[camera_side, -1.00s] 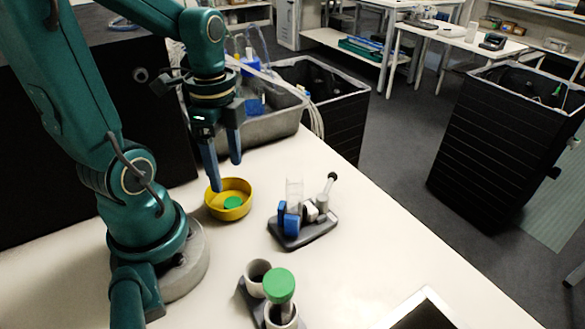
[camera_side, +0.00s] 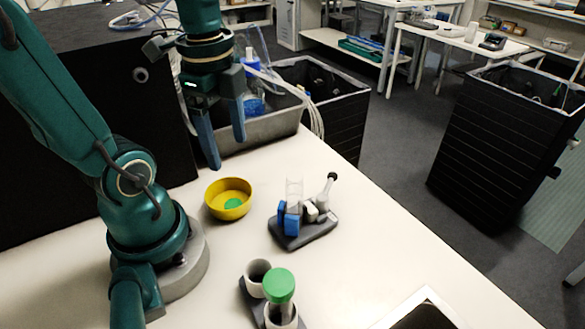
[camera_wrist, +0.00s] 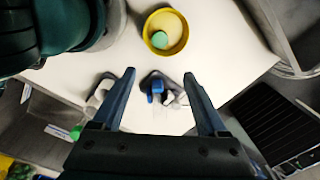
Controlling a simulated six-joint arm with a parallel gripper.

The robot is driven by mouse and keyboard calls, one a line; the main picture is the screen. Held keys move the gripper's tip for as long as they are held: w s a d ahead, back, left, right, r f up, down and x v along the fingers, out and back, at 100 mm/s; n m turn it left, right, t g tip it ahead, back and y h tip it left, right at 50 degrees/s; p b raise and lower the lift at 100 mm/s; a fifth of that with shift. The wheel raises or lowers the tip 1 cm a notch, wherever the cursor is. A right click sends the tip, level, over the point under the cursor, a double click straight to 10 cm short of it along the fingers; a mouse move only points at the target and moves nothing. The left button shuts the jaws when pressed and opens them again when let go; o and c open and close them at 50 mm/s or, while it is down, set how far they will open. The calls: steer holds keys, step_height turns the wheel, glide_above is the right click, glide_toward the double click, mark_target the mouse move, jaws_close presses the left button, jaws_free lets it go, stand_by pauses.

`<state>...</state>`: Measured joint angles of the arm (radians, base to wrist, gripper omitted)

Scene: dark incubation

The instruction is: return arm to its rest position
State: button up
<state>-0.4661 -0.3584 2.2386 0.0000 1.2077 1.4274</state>
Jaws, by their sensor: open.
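My gripper (camera_side: 228,151) is open and empty, its two blue fingers pointing down above the table, behind the yellow bowl in the side view. In the wrist view my gripper (camera_wrist: 164,76) shows with its fingers spread wide. The yellow bowl (camera_side: 219,210) stands on the white table with a green cap (camera_side: 233,203) inside it. The bowl (camera_wrist: 147,34) and cap (camera_wrist: 160,40) also show in the wrist view, beyond the fingertips. The fingers are apart from the bowl.
A small stand with a clear tube and blue clamp (camera_side: 291,222) is right of the bowl. A green-capped tube (camera_side: 279,285) stands in a holder at the front. A grey tub (camera_side: 268,133) with bottle and hoses is behind the gripper. A metal-edged box (camera_side: 432,297) sits front right.

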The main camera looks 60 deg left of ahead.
steer(key=w+d+r+n+t, duration=0.1)
steer(key=d+n+t, duration=0.4)
steer(key=n, duration=0.6)
steer(key=shift+d, duration=1)
steer(key=shift+r, duration=0.1)
